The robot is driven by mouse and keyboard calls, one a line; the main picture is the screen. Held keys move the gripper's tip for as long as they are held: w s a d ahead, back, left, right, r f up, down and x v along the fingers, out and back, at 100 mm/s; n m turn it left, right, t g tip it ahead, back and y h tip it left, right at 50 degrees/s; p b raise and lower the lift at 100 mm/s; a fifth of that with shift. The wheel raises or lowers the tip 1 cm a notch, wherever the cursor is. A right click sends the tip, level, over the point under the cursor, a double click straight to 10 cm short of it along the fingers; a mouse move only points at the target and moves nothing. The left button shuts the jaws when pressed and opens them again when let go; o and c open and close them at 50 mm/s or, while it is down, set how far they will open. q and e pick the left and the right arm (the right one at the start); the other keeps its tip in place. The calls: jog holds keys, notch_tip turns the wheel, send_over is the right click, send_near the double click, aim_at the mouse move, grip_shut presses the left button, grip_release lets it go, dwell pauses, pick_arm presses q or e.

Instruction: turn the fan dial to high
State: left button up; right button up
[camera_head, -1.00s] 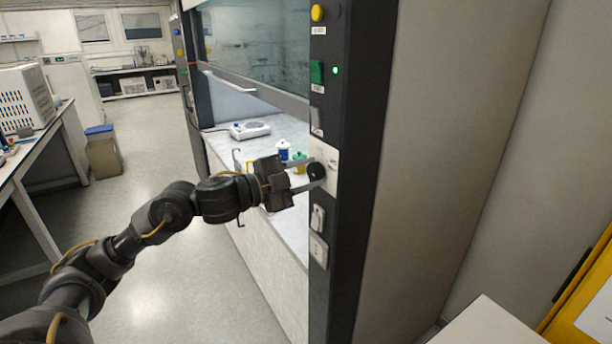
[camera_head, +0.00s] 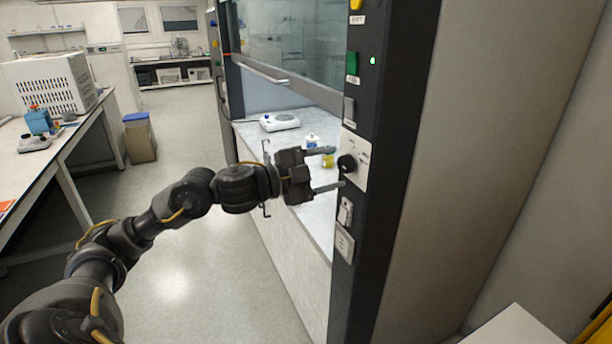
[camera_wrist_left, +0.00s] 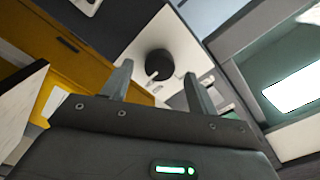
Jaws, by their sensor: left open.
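The fan dial (camera_head: 347,163) is a round black knob on a white plate (camera_head: 361,150) on the dark front post of the fume hood. In the left wrist view the black dial (camera_wrist_left: 159,64) shows ahead of the fingertips, with a pale pointer mark at its lower left. My left gripper (camera_head: 338,168) is open, with one finger above the dial's height and one below it. In the left wrist view its fingers (camera_wrist_left: 160,75) stand apart with nothing between them, and the dial lies just beyond. My right gripper is not in view.
The post also carries a green switch (camera_head: 352,64), a yellow button (camera_head: 356,4) and sockets (camera_head: 345,211). Inside the hood a white hotplate (camera_head: 280,121) and small bottles stand on the worktop. A bench (camera_head: 60,155) stands at the left, with open floor between.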

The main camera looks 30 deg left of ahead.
pick_arm(q)
jog(key=b+v, duration=0.5)
jog(key=v, duration=0.3)
jog(key=shift+s+a, duration=0.2)
jog(key=shift+s, duration=0.15)
